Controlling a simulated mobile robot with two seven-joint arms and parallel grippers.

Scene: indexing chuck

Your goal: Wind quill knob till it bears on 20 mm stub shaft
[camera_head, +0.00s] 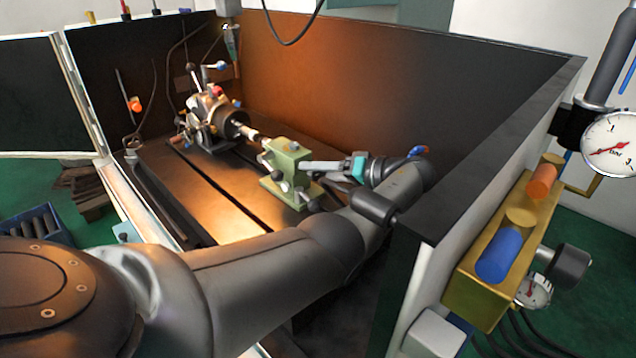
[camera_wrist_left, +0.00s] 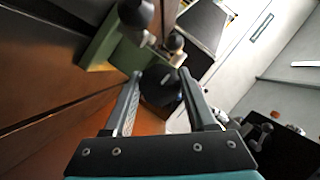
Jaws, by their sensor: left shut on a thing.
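The green tailstock (camera_head: 287,158) stands on the slotted bed, and its body also shows in the left wrist view (camera_wrist_left: 100,45). The chuck (camera_head: 232,122) faces it with the pale stub shaft (camera_head: 250,132) held in it. The shaft's end and the tailstock's tip are close together; I cannot tell whether they touch. My left gripper (camera_head: 308,167) reaches the tailstock's near right side. In the left wrist view its two fingers (camera_wrist_left: 160,76) lie on either side of the black quill knob (camera_wrist_left: 158,90), shut on it. In the head view the fingers largely hide the knob. My right gripper is not seen.
Dark walls (camera_head: 400,85) enclose the bed (camera_head: 215,195) at the back and right, and my left arm reaches over the near side. Other dark ball-ended handles (camera_wrist_left: 135,14) sit close beside the fingers. A brass block with gauges (camera_head: 490,250) is outside at right.

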